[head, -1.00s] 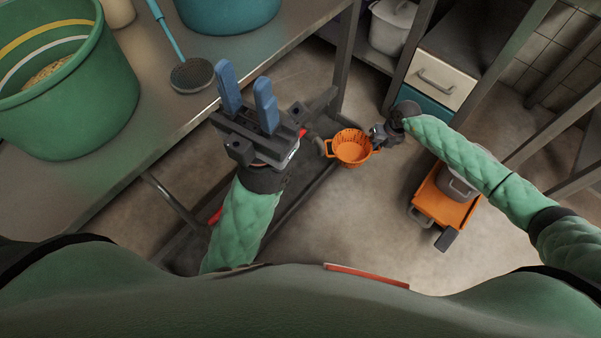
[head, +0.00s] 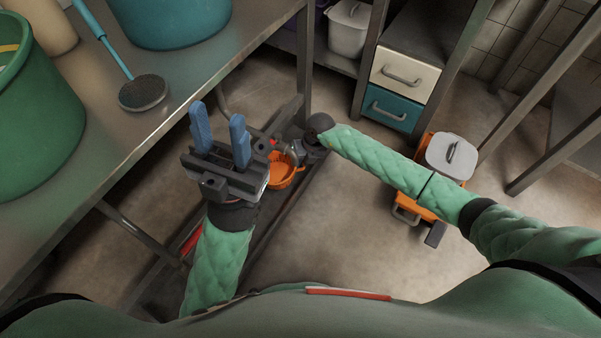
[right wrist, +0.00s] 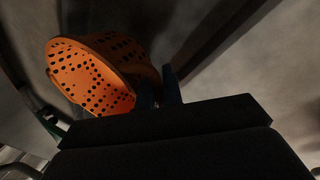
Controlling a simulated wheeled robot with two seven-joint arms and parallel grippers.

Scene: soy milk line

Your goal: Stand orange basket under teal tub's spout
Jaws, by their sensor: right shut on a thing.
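The orange basket (head: 284,172), round and perforated, is low beside the metal table, partly hidden behind my left gripper. It also shows in the right wrist view (right wrist: 95,78), its perforated inside facing the camera. My right gripper (head: 294,155) is shut on the basket's edge or handle; the exact contact is hard to see. The teal tub (head: 168,22) stands on the table at the top, cut off by the frame. I cannot make out its spout clearly. My left gripper (head: 218,121) is open and empty, its blue fingers pointing up, near the table's edge.
A dark lower rack (head: 262,235) runs beneath. An orange cart with a lidded pot (head: 452,157) stands right. A drawer cabinet (head: 405,70) is behind. Floor between is clear.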

